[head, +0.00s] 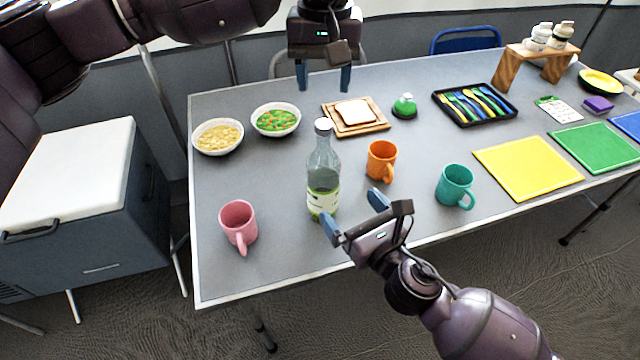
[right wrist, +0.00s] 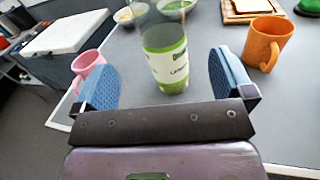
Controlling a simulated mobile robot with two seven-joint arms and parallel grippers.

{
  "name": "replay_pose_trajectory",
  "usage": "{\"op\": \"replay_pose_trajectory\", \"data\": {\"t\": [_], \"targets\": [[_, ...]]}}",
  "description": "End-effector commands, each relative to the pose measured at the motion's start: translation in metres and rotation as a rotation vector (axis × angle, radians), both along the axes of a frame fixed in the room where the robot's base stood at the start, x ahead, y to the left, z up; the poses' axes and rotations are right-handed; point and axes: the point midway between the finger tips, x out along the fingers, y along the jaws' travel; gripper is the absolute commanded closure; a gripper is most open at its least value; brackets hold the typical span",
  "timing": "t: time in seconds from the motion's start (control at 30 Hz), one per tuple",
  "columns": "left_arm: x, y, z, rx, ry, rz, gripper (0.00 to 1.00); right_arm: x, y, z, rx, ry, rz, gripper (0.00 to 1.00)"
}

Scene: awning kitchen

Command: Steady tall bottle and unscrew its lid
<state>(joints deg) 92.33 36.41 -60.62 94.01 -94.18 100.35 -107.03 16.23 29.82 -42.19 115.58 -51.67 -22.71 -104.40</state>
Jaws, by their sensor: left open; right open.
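The tall clear bottle (head: 322,165) stands upright on the grey table, with a green and white label low on its body. Its pale lid (head: 323,126) is on top. In the right wrist view the bottle (right wrist: 166,55) stands ahead of my fingers, roughly centred, with its top out of frame. My right gripper (head: 352,215) is open at the bottle's base, its fingers pointing toward the lower body; I cannot tell whether they touch it. My left gripper (head: 324,78) is open and empty, pointing down above the table's far edge, above and beyond the lid.
A pink mug (head: 238,224) stands left of the bottle, an orange mug (head: 381,160) and a teal mug (head: 455,186) to its right. Two food bowls (head: 218,137) and a bread board (head: 357,117) lie behind. The front left table corner is clear.

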Motion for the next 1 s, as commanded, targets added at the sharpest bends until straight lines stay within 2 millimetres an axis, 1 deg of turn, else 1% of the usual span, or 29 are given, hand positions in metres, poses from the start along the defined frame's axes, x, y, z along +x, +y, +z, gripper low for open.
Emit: {"op": "replay_pose_trajectory", "data": {"t": [0.13,0.23,0.37,0.7,0.8,1.0], "targets": [[0.000,0.000,0.001,-0.001,0.000,-0.036,0.48,0.003,0.002,0.001,-0.030,-0.019,0.000,0.01],[0.000,0.000,0.000,-0.002,0.001,-0.036,0.48,0.009,0.006,0.001,-0.030,-0.019,0.000,0.01],[0.000,0.000,0.000,-0.003,0.001,-0.035,0.48,0.024,0.015,0.001,-0.028,-0.019,0.000,0.01],[0.000,-0.001,0.000,-0.004,0.001,-0.034,0.48,0.070,0.042,0.001,-0.027,-0.017,-0.001,0.01],[0.000,-0.001,0.000,-0.004,0.001,-0.034,0.48,0.080,0.048,0.000,-0.027,-0.016,-0.001,0.01],[0.000,-0.001,0.000,-0.005,0.001,-0.034,0.48,0.091,0.054,0.000,-0.027,-0.016,0.000,0.01]]}}
